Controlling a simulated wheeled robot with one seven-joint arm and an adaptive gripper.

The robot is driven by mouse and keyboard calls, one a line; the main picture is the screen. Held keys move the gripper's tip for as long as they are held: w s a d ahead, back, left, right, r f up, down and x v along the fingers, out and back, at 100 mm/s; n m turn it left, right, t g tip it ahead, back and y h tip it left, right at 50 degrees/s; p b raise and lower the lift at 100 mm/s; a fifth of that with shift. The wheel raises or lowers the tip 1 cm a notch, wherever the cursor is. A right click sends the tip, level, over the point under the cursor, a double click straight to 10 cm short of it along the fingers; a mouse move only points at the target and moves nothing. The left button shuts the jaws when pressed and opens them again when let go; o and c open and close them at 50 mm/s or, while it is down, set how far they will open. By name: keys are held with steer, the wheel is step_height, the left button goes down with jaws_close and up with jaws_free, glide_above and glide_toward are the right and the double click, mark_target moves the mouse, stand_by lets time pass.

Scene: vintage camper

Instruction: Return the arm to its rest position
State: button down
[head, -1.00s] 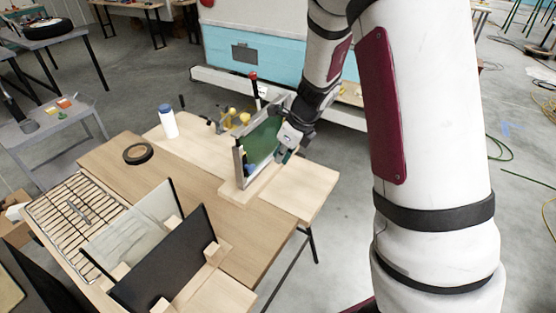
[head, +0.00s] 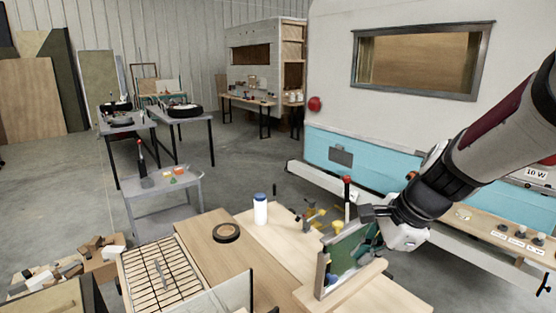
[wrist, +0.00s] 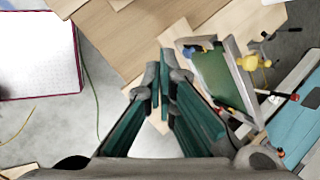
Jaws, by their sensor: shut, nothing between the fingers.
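My arm reaches in from the right side of the head view. My gripper (head: 371,243) is at the upper right of a framed green panel (head: 350,250), partly overlapping it in this view; I cannot tell how far apart they are. In the wrist view my gripper (wrist: 163,72) has its teal-padded fingers close together at the tips, shut and empty. The framed panel (wrist: 238,88) shows to their right, standing in a wooden holder on the workbench.
The workbench (head: 207,248) holds a white bottle (head: 261,211), a black tape roll (head: 227,232), a wire rack (head: 158,275) and yellow-handled clamps (head: 313,220). A camper wall (head: 420,125) with a ledge stands behind my arm. A grey cart (head: 165,200) stands left.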

steer(key=s+r+n+h, duration=0.1)
steer(key=s+r+n, duration=0.2)
steer(key=s+n, duration=0.2)
steer(key=s+r+n+t+h, duration=0.1)
steer(key=s+r+n, duration=0.2)
steer(key=s+n, duration=0.3)
steer(key=s+d+r+n+h, duration=0.1)
steer(key=s+r+n, duration=0.2)
steer(key=s+n, duration=0.3)
steer(key=shift+s+r+t, duration=0.3)
steer(key=shift+s, duration=0.7)
steer(key=shift+d, duration=0.1)
